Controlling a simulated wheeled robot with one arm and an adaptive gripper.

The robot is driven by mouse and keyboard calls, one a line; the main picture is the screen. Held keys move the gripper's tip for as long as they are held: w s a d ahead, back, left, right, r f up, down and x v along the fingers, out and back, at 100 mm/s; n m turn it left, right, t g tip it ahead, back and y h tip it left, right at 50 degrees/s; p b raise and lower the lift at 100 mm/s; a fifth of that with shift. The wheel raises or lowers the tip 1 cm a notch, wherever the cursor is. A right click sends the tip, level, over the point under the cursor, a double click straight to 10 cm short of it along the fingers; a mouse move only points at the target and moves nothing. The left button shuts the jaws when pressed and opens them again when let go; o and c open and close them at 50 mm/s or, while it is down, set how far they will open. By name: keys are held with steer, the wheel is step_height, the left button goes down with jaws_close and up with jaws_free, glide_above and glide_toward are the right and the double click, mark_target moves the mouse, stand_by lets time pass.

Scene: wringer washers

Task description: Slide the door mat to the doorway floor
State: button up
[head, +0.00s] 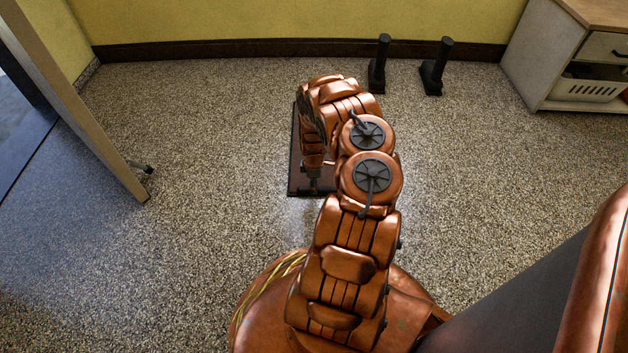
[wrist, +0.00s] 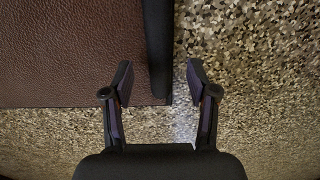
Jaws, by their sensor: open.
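The door mat (head: 296,178) lies flat on the speckled floor, a brown sheet with a dark border, largely hidden under my arm in the head view. In the wrist view the brown mat (wrist: 70,50) fills the upper left, and a black raised strip (wrist: 158,50) runs along its right edge. My gripper (head: 314,187) is over the near end of the mat, pointing down. In the wrist view its open fingers (wrist: 157,84) are on either side of the strip's near end, with nothing held. Whether they touch the strip cannot be told. The doorway floor (head: 22,125) is dark, at the left.
An open door panel (head: 75,100) juts in at the left, with a small dark fitting (head: 140,167) near its bottom edge. Two black boot-like objects (head: 378,65) (head: 436,68) stand by the back wall. A cabinet (head: 570,60) stands at the right. Floor between mat and door is clear.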

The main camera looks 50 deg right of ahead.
step_height(320, 180, down, 2)
steer(key=shift+f+b, duration=0.25)
steer(key=shift+b, duration=0.25)
jaws_close()
stand_by(0.5)
